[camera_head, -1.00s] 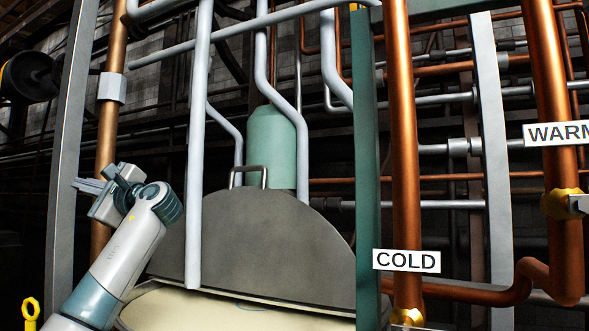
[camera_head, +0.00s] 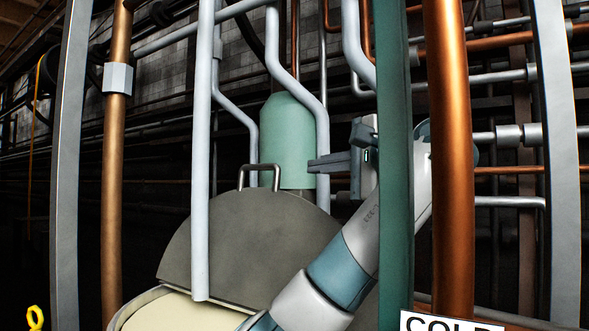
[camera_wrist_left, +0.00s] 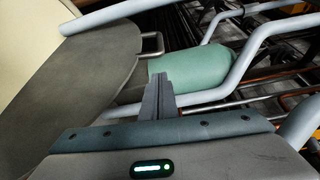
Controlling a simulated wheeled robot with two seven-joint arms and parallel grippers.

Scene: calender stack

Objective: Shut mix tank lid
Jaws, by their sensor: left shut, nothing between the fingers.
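The mix tank lid (camera_head: 235,245) is a dark grey round plate, standing raised at a steep tilt. Its metal bar handle (camera_head: 260,170) is at the top edge. The tank's cream interior (camera_head: 165,312) shows below it at lower left. My left gripper (camera_head: 312,165) is shut and empty, to the right of the handle and apart from it, fingers pointing left. My left arm hides the lid's lower right part. In the left wrist view, the shut fingers (camera_wrist_left: 158,98) appear below the handle (camera_wrist_left: 152,45), with the lid (camera_wrist_left: 80,85) at left. My right gripper is not in view.
A green post (camera_head: 396,200) crosses in front of my left arm. A pale vertical pipe (camera_head: 201,150) passes in front of the lid. A green cylinder (camera_head: 287,145) and bent pipes stand behind it. A thick copper pipe (camera_head: 450,150) stands at right.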

